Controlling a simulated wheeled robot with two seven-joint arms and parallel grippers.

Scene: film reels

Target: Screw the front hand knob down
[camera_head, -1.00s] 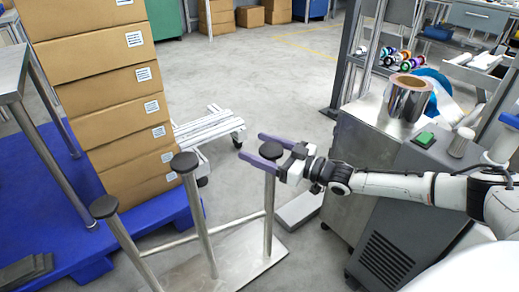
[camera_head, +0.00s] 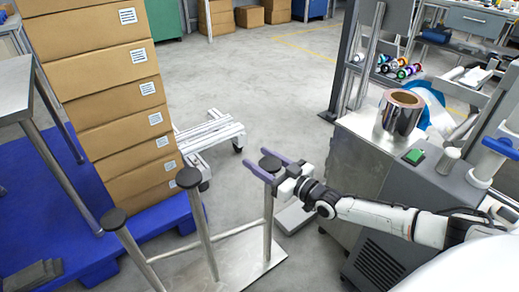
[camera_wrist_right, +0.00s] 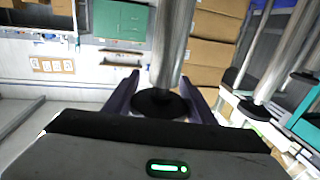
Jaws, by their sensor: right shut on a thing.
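Three steel posts with flat black round knobs stand on a steel base plate (camera_head: 247,258). The right-hand knob (camera_head: 269,163) is between the purple fingers of my right gripper (camera_head: 271,167), which is shut on it. The middle knob (camera_head: 188,177) and the left knob (camera_head: 113,218) stand free. In the right wrist view the held knob (camera_wrist_right: 158,103) sits at the end of its post, between the two fingers of the gripper (camera_wrist_right: 161,100). My left gripper is not in view.
A tall stack of cardboard boxes (camera_head: 110,90) stands on a blue pallet (camera_head: 150,217) at the left. A grey cabinet (camera_head: 405,190) with a metal foil roll (camera_head: 398,113) on top stands at the right. A low white slatted cart (camera_head: 208,138) stands behind the posts.

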